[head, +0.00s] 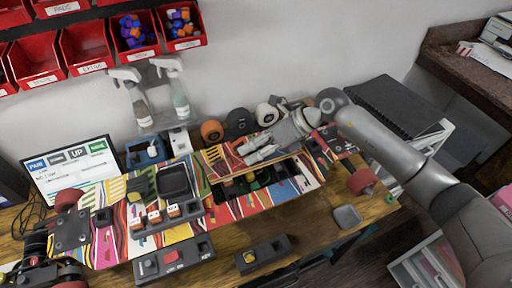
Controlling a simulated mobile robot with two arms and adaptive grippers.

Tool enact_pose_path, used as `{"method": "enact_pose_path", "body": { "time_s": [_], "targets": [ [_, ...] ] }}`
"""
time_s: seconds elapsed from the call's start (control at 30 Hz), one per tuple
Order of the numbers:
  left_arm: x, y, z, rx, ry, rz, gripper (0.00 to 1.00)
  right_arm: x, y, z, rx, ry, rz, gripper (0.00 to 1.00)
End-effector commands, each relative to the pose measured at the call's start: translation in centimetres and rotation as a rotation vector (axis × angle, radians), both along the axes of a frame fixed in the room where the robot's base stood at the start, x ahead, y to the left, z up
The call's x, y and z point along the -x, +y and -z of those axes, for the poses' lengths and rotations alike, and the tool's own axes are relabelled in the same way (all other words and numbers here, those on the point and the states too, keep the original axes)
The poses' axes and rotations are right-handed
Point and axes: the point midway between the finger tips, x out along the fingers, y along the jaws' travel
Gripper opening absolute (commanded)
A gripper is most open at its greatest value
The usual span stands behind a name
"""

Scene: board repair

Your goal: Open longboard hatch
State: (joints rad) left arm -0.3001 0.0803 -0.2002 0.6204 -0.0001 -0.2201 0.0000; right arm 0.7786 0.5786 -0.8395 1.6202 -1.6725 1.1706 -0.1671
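The longboard (110,195), with a multicoloured striped deck, lies across the wooden bench. Right of its middle is an open-looking dark compartment (246,183) with green and yellow parts inside. A striped hatch panel with a brown edge (228,169) stands tilted along the compartment's back side. My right gripper (252,150) reaches in from the right, with its pale fingers over this panel. The fingers seem to be close to or touching the panel; whether they grip it is unclear. My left gripper is not in view.
Two spray bottles (180,103) and several loose wheels (212,131) stand behind the board. Red bins (84,47) hang on the wall. A monitor (73,170) stands at the left. Dark modules (173,261) and a small grey tray (347,216) lie in front.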

Motion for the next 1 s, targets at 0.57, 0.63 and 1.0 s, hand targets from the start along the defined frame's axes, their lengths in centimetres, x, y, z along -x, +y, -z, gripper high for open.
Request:
{"method": "enact_pose_path", "body": {
  "time_s": [0.57, 0.63, 1.0],
  "targets": [
    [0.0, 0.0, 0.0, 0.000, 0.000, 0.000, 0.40, 0.4, -3.8, -3.5, 0.002, -0.003, 0.003, 0.45],
    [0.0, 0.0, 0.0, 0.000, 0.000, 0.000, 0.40, 0.5, -4.9, -4.6, 0.003, -0.002, 0.003, 0.45],
    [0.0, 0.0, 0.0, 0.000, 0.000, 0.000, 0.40, 1.1, -8.5, -8.1, 0.001, 0.000, 0.001, 0.45]
  ]
}}
